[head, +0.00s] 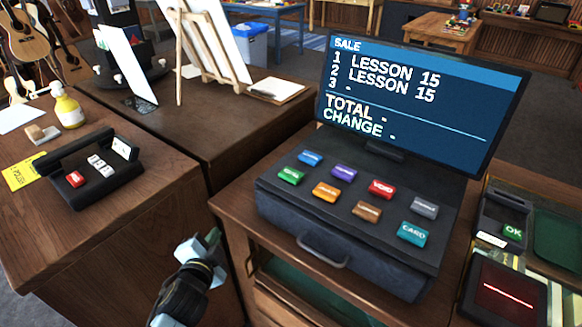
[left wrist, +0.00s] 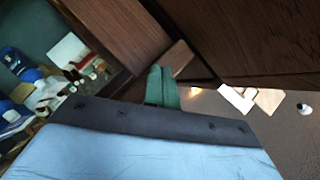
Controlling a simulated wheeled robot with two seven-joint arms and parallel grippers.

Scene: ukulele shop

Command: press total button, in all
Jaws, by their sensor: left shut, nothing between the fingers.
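The till (head: 340,240) stands on the wooden counter with two rows of coloured keys: blue, purple, red VOID (head: 382,189) and grey behind, green, orange, brown and teal CARD (head: 413,234) in front. I cannot read a TOTAL label on any key. The till screen (head: 420,105) shows SALE, two LESSON 15 lines, and dashes beside TOTAL and CHANGE. My left gripper (head: 213,238) is shut and empty, left of the till and apart from it. Its green fingers (left wrist: 162,88) are together in the left wrist view. My right gripper is out of view.
A card reader (head: 503,228) with an OK key and a scanner (head: 503,294) with a red line stand right of the till. A small black device (head: 90,170) and a yellow bottle (head: 68,108) are on the left counter. A gap separates the counters.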

